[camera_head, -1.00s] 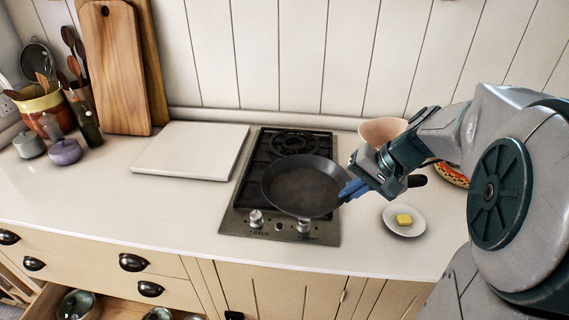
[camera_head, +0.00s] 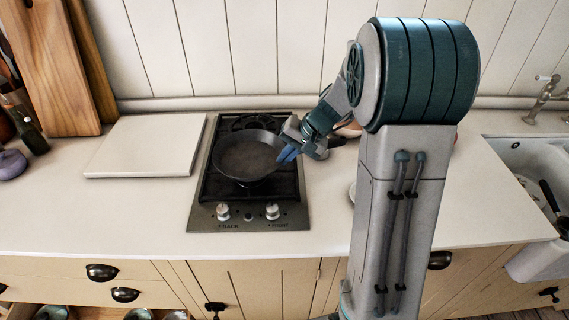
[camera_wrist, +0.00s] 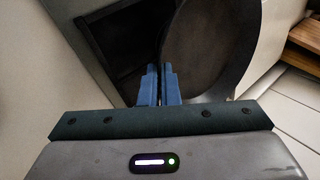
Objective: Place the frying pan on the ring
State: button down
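The dark frying pan (camera_head: 247,156) is over the middle of the two-burner hob (camera_head: 205,190), its bowl facing up and nearly level. It overlaps the front edge of the rear ring (camera_head: 252,122) and hides most of the front ring area. I cannot tell whether its base touches the grate. My gripper (camera_head: 288,154) is at the pan's right side, its blue fingers shut on the handle close to the rim. In the wrist view the fingers (camera_wrist: 159,84) are nearly together beside the pan (camera_wrist: 205,55). A dark handle end (camera_head: 336,142) shows behind the gripper.
A white board (camera_head: 145,145) lies left of the hob, with wooden boards (camera_head: 60,70) behind. A bowl (camera_head: 350,130) and plate (camera_head: 352,192) are partly hidden by my arm. A sink (camera_head: 535,160) is at the right. A drawer below stands open.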

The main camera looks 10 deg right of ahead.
jog(key=shift+w+a+f, duration=0.1)
jog(key=shift+w+f, duration=0.2)
jog(key=shift+w, duration=0.05)
jog(key=shift+f+p, duration=0.3)
jog(key=shift+f, duration=1.55)
jog(key=c, duration=1.7)
grip_release()
jog(key=shift+f, duration=0.1)
jog(key=b+v, duration=0.2)
jog(key=v, duration=0.9)
jog(key=s+a+n+h, duration=0.1)
jog(key=s+h, duration=0.1)
jog(key=s, duration=0.5)
jog(key=s+a+r+n+h, duration=0.1)
jog(key=s+a+n+h, duration=0.1)
jog(key=s, duration=0.5)
jog(key=s+a+n+h, duration=0.1)
jog(key=s+h, duration=0.1)
jog(key=s, duration=0.6)
jog(key=shift+a+r+n, duration=0.2)
jog(key=shift+n, duration=0.2)
